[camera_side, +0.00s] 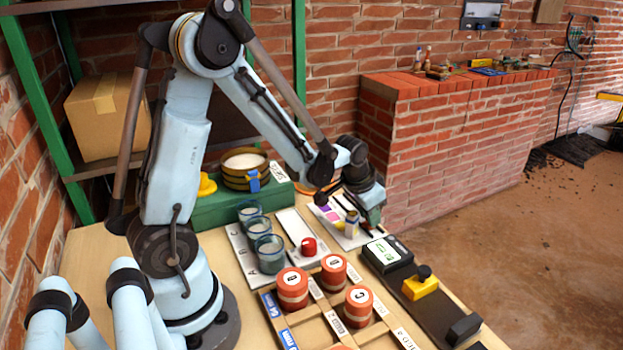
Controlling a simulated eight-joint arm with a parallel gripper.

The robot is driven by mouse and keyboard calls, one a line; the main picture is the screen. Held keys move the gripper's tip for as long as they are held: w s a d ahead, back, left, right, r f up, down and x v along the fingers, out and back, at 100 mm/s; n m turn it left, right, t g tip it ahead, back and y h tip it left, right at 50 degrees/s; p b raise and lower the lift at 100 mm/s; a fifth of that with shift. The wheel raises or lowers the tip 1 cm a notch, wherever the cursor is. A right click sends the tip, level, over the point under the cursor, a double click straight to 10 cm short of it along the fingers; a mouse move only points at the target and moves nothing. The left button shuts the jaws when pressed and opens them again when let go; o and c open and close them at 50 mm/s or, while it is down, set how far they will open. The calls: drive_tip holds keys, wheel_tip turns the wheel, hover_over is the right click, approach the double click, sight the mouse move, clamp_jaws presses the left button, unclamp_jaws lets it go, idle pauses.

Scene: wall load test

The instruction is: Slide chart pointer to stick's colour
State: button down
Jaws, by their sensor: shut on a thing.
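The colour chart (326,213) is a pale board with purple, magenta and yellow patches, lying beyond the jars. My gripper (371,217) points down at the chart's right end, just right of that piece. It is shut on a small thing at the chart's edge. The jaws hide most of that thing, and I cannot tell whether it is the pointer or the stick. A thin dark line shows below the jaws. The stick's colour cannot be made out.
Glass jars (270,254) stand in a white rack left of a panel with a red knob (308,246). Orange lidded pots (292,289) sit in a wooden tray in front. A black meter (387,254) and a yellow-based switch (420,283) lie near the right edge.

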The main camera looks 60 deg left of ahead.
drive_tip(key=shift+a, duration=1.55)
drive_tip(key=c, duration=1)
unclamp_jaws()
drive_tip(key=shift+o, duration=0.2)
wheel_tip(320, 180, up, 7)
